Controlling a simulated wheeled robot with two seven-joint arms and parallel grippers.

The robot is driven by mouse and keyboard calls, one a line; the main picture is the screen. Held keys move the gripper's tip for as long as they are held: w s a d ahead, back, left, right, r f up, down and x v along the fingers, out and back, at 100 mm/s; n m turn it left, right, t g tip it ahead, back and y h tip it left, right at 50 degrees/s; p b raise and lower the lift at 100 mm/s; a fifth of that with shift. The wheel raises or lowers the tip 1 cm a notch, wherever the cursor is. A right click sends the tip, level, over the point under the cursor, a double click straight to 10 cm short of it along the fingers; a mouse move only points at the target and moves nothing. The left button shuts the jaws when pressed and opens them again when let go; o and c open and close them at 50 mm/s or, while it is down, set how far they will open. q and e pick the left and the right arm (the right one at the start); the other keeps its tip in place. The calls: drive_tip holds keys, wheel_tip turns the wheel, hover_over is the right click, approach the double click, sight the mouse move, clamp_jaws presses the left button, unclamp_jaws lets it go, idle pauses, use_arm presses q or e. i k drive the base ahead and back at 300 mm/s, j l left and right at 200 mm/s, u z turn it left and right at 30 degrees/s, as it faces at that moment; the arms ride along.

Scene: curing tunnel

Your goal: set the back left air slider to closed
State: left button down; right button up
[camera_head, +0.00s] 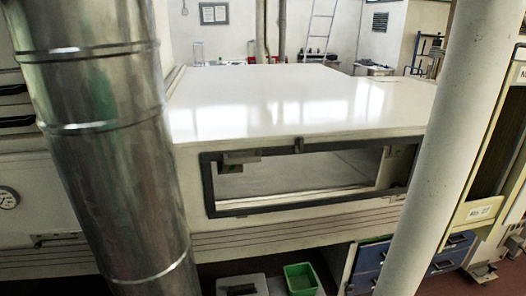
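The white box-shaped curing tunnel (300,100) fills the middle of the head view, with a glossy flat top. Its front has a dark-framed opening (208,185) with a pale interior. Small metal fittings (240,157) sit at the opening's upper left, and a small dark latch-like part (298,146) is at the frame's top middle. I cannot identify the back left air slider in this view; the tunnel's back left side is partly hidden by a shiny metal duct. Neither of my grippers is in view.
The metal duct (105,130) stands at the left and a pale column (440,150) at the right, both close. A green bin (300,279) and blue drawers (372,256) are below. A round gauge (8,197) is far left. A ladder (320,28) leans at the back.

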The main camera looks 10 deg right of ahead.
sight(37, 245)
drive_tip(key=u, duration=1.35)
drive_tip(key=i+j+z, duration=0.15)
drive_tip(key=i, duration=0.2)
